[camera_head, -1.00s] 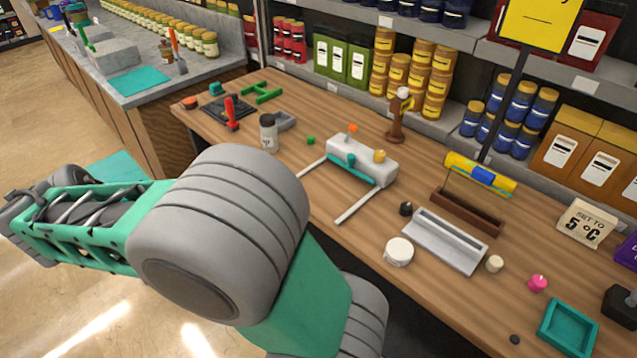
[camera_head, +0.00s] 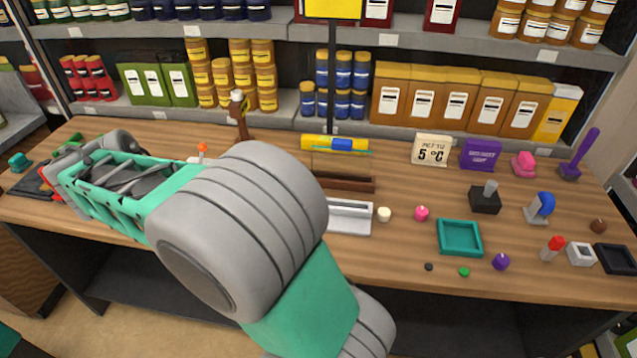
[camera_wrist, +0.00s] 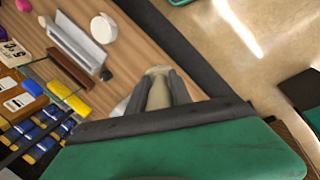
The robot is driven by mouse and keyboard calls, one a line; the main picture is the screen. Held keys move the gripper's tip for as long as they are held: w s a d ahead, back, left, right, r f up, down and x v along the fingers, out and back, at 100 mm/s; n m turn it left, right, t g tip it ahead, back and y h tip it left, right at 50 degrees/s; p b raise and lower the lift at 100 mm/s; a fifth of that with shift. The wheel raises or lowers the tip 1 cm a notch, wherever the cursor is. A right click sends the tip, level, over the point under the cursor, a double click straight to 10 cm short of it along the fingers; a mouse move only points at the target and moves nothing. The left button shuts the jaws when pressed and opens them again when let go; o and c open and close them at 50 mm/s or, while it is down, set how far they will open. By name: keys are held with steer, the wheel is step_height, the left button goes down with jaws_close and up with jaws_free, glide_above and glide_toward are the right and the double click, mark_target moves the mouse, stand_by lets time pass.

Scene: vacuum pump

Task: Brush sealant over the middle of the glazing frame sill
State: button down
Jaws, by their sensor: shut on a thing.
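The glazing frame is a brown sill (camera_head: 345,184) with a thin, clear, green-edged pane above it, in the middle of the bench in the head view. The bare sill also shows at the upper left of the wrist view (camera_wrist: 72,50). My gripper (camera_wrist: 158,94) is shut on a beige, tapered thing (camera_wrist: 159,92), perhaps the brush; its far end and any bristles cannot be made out. The gripper is apart from the sill, to its side. I cannot make out the fingertips in the head view, where my arm covers much of the left bench.
A white round tub (camera_wrist: 103,28) and a dark cone (camera_wrist: 106,75) are near the trough. A teal tray (camera_head: 460,238) lies to the right.

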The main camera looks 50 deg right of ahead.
steer(key=s+d+m+b, duration=0.2)
steer(key=s+d, duration=0.2)
steer(key=d, duration=0.7)
steer(key=s+d+m+b, duration=0.2)
steer(key=s+d, duration=0.3)
steer(key=d, duration=0.5)
steer(key=s+d+r+m+b, duration=0.1)
steer(key=s+d+m+b, duration=0.2)
steer(key=s+d, duration=0.9)
steer(key=f+b, duration=0.3)
steer(key=s+a+f+b, duration=0.1)
steer(key=shift+s+f, duration=0.1)
steer(key=shift+f, duration=0.25)
